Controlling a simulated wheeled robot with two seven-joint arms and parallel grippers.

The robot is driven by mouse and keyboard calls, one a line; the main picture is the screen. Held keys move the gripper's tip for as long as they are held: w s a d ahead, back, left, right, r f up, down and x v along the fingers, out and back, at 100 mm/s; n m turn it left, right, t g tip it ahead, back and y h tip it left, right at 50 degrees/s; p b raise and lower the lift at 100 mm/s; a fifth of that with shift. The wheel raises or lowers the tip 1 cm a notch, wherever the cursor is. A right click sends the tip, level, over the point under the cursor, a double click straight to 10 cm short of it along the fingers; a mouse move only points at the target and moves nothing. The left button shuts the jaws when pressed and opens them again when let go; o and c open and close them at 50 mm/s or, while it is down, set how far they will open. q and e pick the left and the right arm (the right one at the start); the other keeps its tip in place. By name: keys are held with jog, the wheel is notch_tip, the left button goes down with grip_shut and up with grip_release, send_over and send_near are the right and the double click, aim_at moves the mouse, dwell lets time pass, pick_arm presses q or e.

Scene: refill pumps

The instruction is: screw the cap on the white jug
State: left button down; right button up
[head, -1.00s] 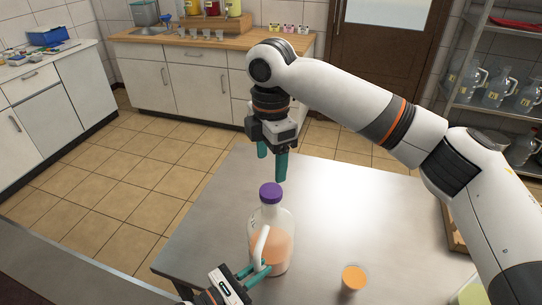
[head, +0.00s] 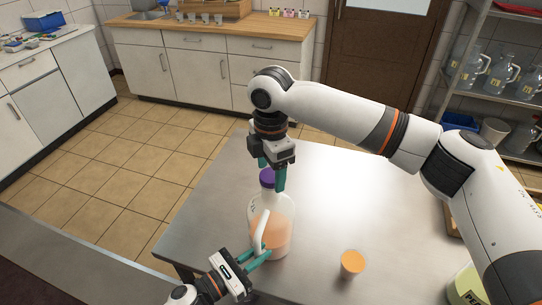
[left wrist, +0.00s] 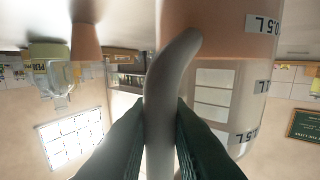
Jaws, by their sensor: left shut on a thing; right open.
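The white jug (head: 283,232) stands upright on the metal table, with orange liquid in its lower part. Its purple cap (head: 267,177) sits on the neck; whether it is tight cannot be told. My left gripper (head: 258,257) is shut on the jug's white handle, which also shows between the dark fingers in the left wrist view (left wrist: 160,110). My right gripper (head: 273,178) is open, pointing down, with its teal fingers at the cap's height, one on the right of the cap and the other partly behind it. Contact with the cap is unclear.
A cup of orange liquid (head: 352,264) stands on the table (head: 335,200) right of the jug. A container with yellow-green contents (head: 466,287) is at the lower right, near my right arm. The table's middle right is clear.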

jog(key=shift+f, duration=0.25)
jog(key=c, duration=1)
jog(key=m, duration=0.3)
jog(key=shift+m, duration=0.3)
jog(key=shift+c, duration=0.2)
jog(key=m, duration=0.4)
jog(key=shift+m, duration=0.3)
jog(key=o, duration=1.1)
jog(key=shift+o, duration=0.2)
jog(key=shift+r, duration=0.1)
